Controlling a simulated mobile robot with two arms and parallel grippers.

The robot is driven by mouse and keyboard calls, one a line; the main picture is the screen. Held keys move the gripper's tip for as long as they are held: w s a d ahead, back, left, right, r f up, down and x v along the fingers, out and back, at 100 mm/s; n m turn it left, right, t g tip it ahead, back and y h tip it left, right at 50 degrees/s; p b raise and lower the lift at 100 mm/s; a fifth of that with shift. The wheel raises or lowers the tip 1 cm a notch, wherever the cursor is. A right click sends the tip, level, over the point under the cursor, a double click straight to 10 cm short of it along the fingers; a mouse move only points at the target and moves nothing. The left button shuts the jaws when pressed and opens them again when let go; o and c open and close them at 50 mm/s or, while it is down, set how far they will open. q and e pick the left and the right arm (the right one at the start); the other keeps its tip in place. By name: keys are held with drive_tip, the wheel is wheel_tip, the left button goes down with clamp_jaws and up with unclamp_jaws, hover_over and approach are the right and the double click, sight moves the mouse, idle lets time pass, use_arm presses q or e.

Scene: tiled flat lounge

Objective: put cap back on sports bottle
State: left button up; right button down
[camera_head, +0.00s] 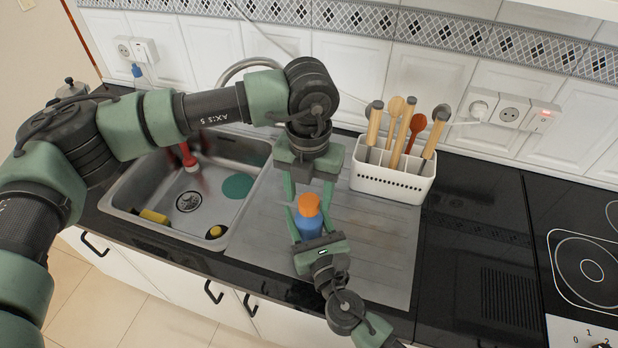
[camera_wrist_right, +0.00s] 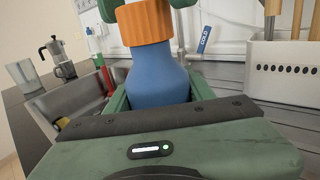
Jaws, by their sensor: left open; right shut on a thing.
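The blue sports bottle (camera_head: 310,227) stands upright over the metal drainboard, with the orange cap (camera_head: 309,203) on its top. In the right wrist view the cap (camera_wrist_right: 146,24) sits at the neck of the bottle (camera_wrist_right: 157,78), with no clear gap. My right gripper (camera_head: 311,236) is shut on the bottle's body from the front. My left gripper (camera_head: 307,198) points down from above, open, with its fingers on either side of the cap. The bottle's base is hidden by my right gripper.
A white utensil holder (camera_head: 392,181) with several wooden-handled utensils stands close behind, to the right. The steel sink (camera_head: 150,207) is at left, holding a yellow sponge (camera_head: 154,216). The drainboard (camera_head: 385,270) is free on the right. A black cooktop (camera_head: 570,235) is at far right.

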use_arm(q)
drive_tip(key=shift+f, duration=0.95)
clamp_jaws()
